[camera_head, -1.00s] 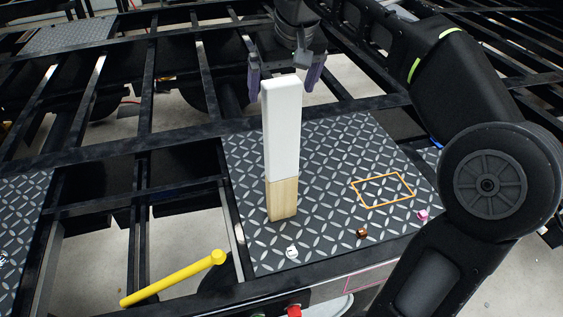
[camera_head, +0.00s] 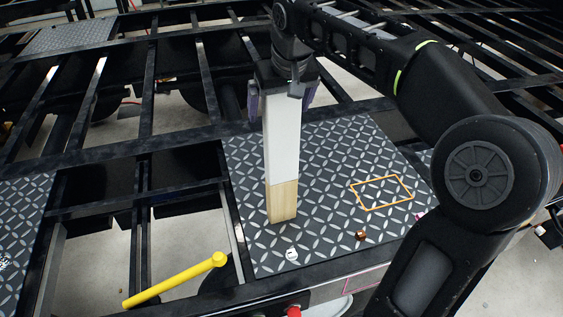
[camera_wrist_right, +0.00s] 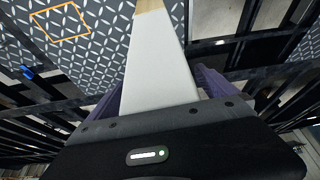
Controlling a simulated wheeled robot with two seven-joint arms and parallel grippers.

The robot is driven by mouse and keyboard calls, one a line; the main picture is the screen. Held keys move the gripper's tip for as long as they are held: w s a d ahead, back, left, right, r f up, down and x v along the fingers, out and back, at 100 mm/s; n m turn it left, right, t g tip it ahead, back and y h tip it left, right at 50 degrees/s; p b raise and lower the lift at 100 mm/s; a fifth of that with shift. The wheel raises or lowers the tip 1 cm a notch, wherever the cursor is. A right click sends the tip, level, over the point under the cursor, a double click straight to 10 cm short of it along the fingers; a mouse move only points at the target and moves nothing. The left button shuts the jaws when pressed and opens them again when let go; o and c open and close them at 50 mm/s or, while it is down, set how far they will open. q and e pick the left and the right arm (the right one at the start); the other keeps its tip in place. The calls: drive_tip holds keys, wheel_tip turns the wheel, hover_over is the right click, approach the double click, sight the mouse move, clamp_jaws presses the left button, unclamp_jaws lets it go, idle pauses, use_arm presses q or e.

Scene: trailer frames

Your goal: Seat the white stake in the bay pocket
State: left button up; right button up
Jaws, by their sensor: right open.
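The white stake (camera_head: 282,140) stands upright on the diamond-plate panel, with a bare wooden lower end (camera_head: 283,201). My right gripper (camera_head: 281,100) is over its top, with the purple fingers apart on either side of the stake. In the right wrist view the stake (camera_wrist_right: 158,62) runs between the open fingers, and I cannot tell whether they touch it. The stake's top is hidden by the gripper in the head view. No pocket that I can clearly identify as the bay pocket shows. My left gripper is not in view.
The diamond-plate panel (camera_head: 330,150) has an orange outlined rectangle (camera_head: 382,192) at right. A brown piece (camera_head: 361,236) and a white piece (camera_head: 291,254) lie near its front edge. A yellow bar (camera_head: 175,280) lies at the lower left. Black frame beams with open gaps surround the panel.

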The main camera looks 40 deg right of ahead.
drive_tip(key=shift+c, duration=0.2)
clamp_jaws()
idle(1.1)
